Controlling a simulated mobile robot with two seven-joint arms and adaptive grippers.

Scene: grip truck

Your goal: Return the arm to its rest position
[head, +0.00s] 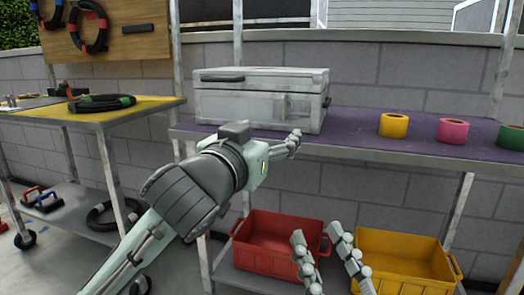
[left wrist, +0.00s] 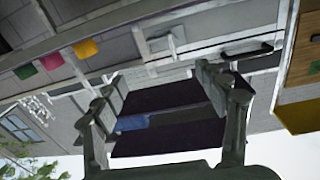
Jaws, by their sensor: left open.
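My left gripper (head: 292,143) is in front of the grey case, its forearm coming in from the lower left. One finger shows clearly in the head view; the other is hidden. In the left wrist view my left gripper (left wrist: 160,80) has its two fingers spread, with nothing between them. My right gripper (head: 320,240) shows at the bottom of the head view as two fingers held apart, with nothing between them. It appears in front of the red and yellow crates.
A grey case (head: 262,103) stands on the purple shelf (head: 352,143), with yellow (head: 394,125), pink (head: 452,130) and green (head: 511,137) tape rolls to its right. Red (head: 270,258) and yellow (head: 398,245) crates sit below. A yellow-topped table (head: 140,108) holds coiled cable (head: 102,102).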

